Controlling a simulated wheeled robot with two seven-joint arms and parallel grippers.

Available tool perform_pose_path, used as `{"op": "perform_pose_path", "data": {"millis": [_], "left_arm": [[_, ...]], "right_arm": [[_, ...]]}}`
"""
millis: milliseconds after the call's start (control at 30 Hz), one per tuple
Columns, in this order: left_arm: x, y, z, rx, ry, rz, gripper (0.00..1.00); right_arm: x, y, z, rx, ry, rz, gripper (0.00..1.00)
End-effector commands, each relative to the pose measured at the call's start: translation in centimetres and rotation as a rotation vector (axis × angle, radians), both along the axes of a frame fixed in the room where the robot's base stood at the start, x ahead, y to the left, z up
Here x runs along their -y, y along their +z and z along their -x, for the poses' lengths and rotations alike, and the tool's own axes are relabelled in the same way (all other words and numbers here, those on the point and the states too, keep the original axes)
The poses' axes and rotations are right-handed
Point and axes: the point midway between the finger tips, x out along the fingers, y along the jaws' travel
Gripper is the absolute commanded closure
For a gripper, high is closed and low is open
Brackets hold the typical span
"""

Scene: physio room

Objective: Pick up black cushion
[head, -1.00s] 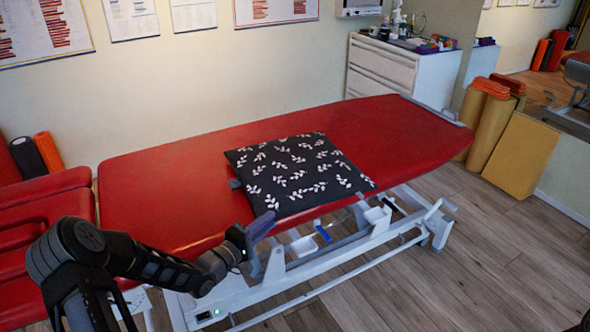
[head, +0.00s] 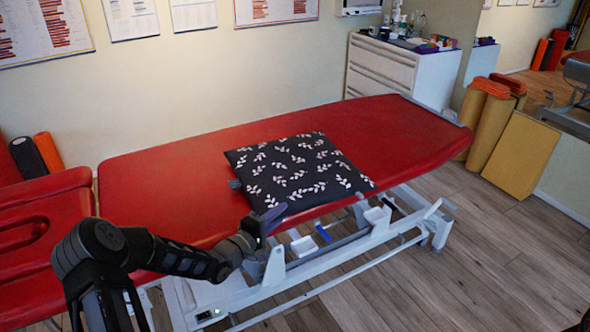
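The black cushion (head: 297,168) has a white leaf pattern. It lies flat on the red treatment table (head: 160,165), near the table's front edge, with a small dark tab at its left side. My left gripper (head: 272,236) is at the table's front edge, by the cushion's near left corner. Its fingers look apart, one near that corner and one lower, outside the table's edge. It holds nothing that I can see. Whether the upper finger touches the cushion is hard to tell.
A second red couch (head: 45,215) stands at the left. A white drawer cabinet (head: 385,72) with bottles stands behind the table, and mustard-coloured rolls and a block (head: 520,155) stand at the right. The table top around the cushion is clear. Wooden floor (head: 480,240) lies free at the front right.

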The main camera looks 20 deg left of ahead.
Motion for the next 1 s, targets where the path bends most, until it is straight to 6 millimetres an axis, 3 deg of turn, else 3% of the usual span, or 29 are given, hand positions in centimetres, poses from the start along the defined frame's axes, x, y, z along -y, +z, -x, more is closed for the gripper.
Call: {"op": "perform_pose_path", "data": {"millis": [167, 433, 1000], "left_arm": [[-0.01, 0.0, 0.02, 0.0, 0.0, 0.0, 0.79], [-0.01, 0.0, 0.02, 0.0, 0.0, 0.0, 1.0], [-0.01, -0.03, 0.03, -0.001, 0.0, 0.0, 1.0]], "right_arm": [[0.0, 0.0, 0.0, 0.0, 0.0, 0.0, 0.0], [0.0, 0.0, 0.0, 0.0, 0.0, 0.0, 0.0], [0.0, 0.0, 0.0, 0.0, 0.0, 0.0, 0.0]]}}
